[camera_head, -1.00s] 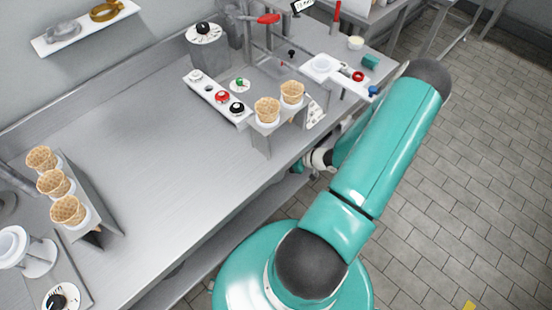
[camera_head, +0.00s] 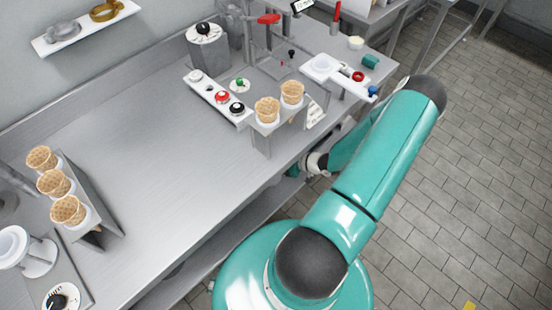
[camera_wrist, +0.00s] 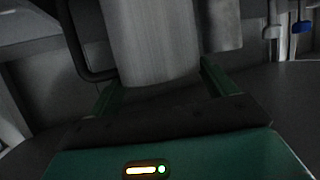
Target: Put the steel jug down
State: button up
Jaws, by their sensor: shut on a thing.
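The steel jug (camera_wrist: 150,42) fills the upper middle of the wrist view as a brushed, upright-looking cylinder, with a dark handle (camera_wrist: 80,50) on its left. My gripper (camera_wrist: 158,82) is shut on the jug, with one green finger on each side of its lower part. The jug's rim is out of the picture, and its base is too dark to judge for contact. In the head view my arm reaches down to the bench's front edge; the jug is not visible there.
Another grey metal thing (camera_wrist: 221,26) stands close to the jug's right in the wrist view. In the head view, a shelf (camera_head: 222,228) runs below the steel bench (camera_head: 150,150). A stand with waffle cones (camera_head: 292,92) sits above my wrist.

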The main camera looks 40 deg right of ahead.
jog(key=shift+f, duration=0.1)
jog(key=o, duration=1.9)
jog(key=v, duration=1.2)
